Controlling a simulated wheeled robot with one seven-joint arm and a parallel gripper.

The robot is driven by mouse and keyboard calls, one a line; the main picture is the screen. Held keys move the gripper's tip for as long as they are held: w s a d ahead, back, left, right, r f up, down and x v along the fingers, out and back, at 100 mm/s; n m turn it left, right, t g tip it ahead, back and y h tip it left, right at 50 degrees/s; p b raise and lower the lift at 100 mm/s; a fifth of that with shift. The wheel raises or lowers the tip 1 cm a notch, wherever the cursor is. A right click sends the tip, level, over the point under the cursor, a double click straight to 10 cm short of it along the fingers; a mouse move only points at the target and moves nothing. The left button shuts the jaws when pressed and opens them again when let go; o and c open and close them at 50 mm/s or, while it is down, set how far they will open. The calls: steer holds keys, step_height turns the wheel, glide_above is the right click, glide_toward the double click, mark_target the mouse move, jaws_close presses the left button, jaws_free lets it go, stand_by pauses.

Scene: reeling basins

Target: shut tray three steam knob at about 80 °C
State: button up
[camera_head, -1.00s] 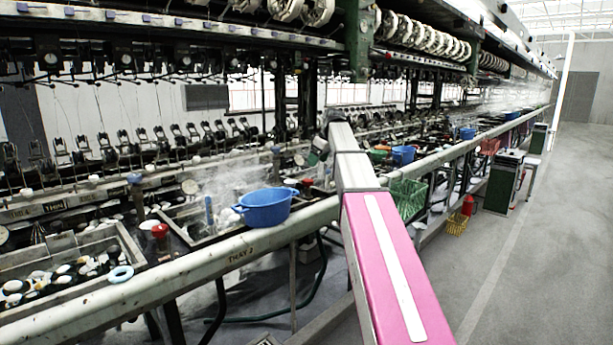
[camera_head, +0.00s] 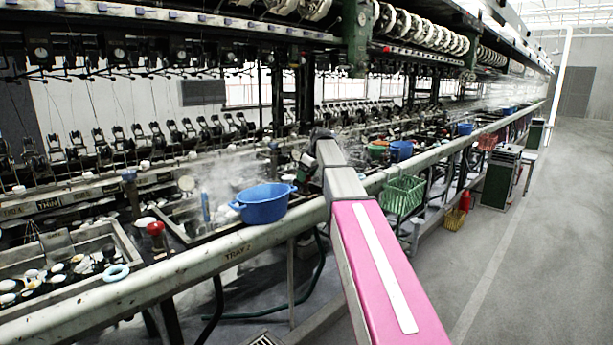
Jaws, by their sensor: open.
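My arm reaches forward from the bottom right, over the front rail (camera_head: 265,238). Its far end is a dark joint; my gripper's fingers are hidden beyond it. The rail section in front of me reads "TRAY 2". A red knob (camera_head: 155,228) stands on a post behind the rail, beside the near basin (camera_head: 127,240). A blue-topped post (camera_head: 130,177) stands farther back. A round pale dial (camera_head: 186,184) sits by the steaming second basin (camera_head: 172,222); its reading is too small to tell. No tray three label or knob can be picked out.
A blue tub (camera_head: 264,207) rests at the rail, left of my arm. A pale blue ring (camera_head: 116,273) lies on the near rail. A green basket (camera_head: 403,195) and another blue tub (camera_head: 401,151) are right of my arm. The grey floor (camera_head: 540,250) at right is clear.

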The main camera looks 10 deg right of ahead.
steer(key=c, duration=0.9)
steer(key=shift+c, duration=0.2)
steer(key=shift+m, duration=0.3)
steer(key=m+t+h, duration=0.1)
steer(key=m, duration=0.2)
steer(key=m+h, duration=0.1)
steer(key=m, duration=0.1)
steer(key=m+h, duration=0.1)
steer(key=m, duration=0.2)
steer(key=shift+a+t, duration=0.1)
steer(key=shift+t, duration=0.2)
steer(key=shift+m, duration=0.3)
steer(key=o, duration=0.9)
